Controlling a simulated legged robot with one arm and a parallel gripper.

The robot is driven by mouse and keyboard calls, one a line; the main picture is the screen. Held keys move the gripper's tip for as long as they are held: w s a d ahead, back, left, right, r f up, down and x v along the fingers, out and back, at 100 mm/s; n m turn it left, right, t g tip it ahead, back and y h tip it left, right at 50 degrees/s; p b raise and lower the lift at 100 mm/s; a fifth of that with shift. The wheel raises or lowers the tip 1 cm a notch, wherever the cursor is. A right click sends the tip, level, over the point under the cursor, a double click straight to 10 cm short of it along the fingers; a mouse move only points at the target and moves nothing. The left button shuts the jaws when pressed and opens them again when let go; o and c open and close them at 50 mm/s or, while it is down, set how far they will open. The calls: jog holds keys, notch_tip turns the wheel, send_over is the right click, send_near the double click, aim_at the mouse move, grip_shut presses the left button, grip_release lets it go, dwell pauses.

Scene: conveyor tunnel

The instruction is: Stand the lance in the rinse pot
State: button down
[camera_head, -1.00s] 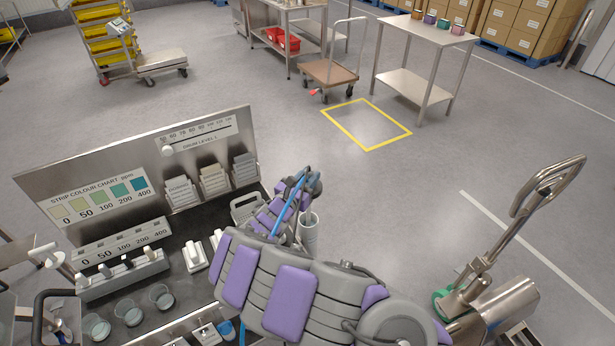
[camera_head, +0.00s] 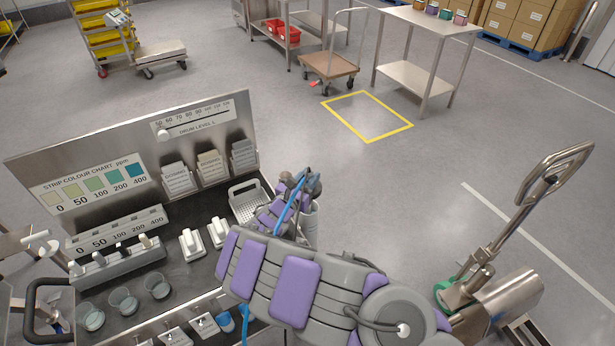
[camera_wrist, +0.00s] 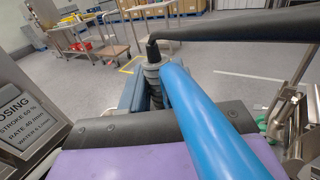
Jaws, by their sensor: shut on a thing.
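My gripper (camera_head: 303,184) is at the right end of the bench, shut on the lance. In the wrist view the lance's grey collar and black top (camera_wrist: 153,52) show between the jaws, with a thick blue hose (camera_wrist: 198,120) in front. The lance's lower end is hidden. A pale grey upright cylinder, apparently the rinse pot (camera_head: 311,222), stands just beyond my arm. My arm and gripper cover much of it and its mouth. I cannot tell whether the lance is above, beside or inside it.
The bench has a steel back panel (camera_head: 130,150), a perforated tray (camera_head: 246,203), clear cups (camera_head: 123,299) and white blocks (camera_head: 192,242). A steel handled device (camera_head: 480,280) stands at the right. Open floor lies beyond the bench.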

notch_tip(320, 180, down, 8)
jog(key=b, duration=0.5)
jog(key=shift+b, duration=0.3)
jog(key=c, duration=0.8)
grip_release()
jog(key=shift+p+v, duration=2.35)
jog(key=shift+v, duration=6.35)
jog(key=shift+w+a, duration=0.1)
